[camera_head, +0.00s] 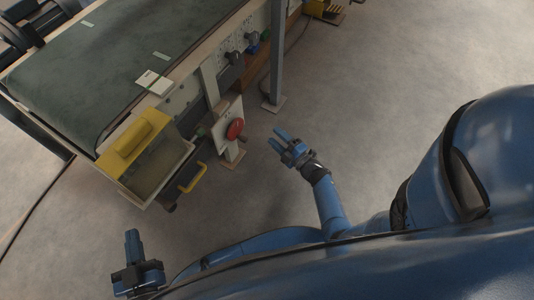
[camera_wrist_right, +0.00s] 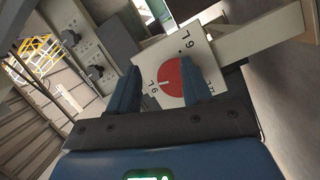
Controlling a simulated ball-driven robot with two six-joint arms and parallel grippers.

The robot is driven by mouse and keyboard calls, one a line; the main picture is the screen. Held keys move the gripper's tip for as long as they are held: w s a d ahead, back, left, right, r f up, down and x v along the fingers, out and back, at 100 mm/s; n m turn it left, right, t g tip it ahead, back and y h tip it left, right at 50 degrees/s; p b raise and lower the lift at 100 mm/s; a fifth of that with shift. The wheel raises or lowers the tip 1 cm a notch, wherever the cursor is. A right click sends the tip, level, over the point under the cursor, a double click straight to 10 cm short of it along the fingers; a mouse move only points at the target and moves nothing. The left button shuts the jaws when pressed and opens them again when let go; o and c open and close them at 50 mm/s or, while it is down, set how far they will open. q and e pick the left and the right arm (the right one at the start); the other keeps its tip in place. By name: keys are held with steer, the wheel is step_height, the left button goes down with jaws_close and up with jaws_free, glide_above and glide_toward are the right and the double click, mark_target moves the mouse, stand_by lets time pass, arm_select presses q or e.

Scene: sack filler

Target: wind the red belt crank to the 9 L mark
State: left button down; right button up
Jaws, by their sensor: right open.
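The red belt crank (camera_head: 235,129) is a round red disc on a pale plate (camera_head: 227,126) at the machine's side. In the right wrist view the red disc (camera_wrist_right: 172,80) sits beyond my fingers, partly covered by one. A white line on it points toward the left of the picture. Black litre marks stand around it on the plate (camera_wrist_right: 165,57); some are partly hidden and hard to read. My right gripper (camera_head: 278,138) is open and empty, to the right of the crank and apart from it. My left gripper (camera_head: 132,244) is low at the left, far from the crank; its jaw gap is unclear.
A dark green conveyor belt (camera_head: 85,62) runs along the machine, with a yellow-topped bin (camera_head: 138,140) at its near end. Black knobs (camera_head: 251,38) and a grey post (camera_head: 277,60) stand farther back. Floor to the right is clear.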

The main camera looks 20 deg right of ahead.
mark_target(244, 139)
steer(key=s+a+f+n+g+y, duration=0.1)
steer(key=s+a+n+g+y, duration=0.3)
steer(key=n, duration=0.4)
steer(key=shift+t, duration=0.4)
steer(key=b+x, duration=0.3)
steer(key=x, duration=0.7)
steer(key=shift+f, duration=0.15)
steer(key=shift+w+a, duration=0.45)
steer(key=shift+w, duration=0.05)
jaws_close()
steer(key=shift+w+b, duration=0.1)
steer(key=shift+b, duration=0.25)
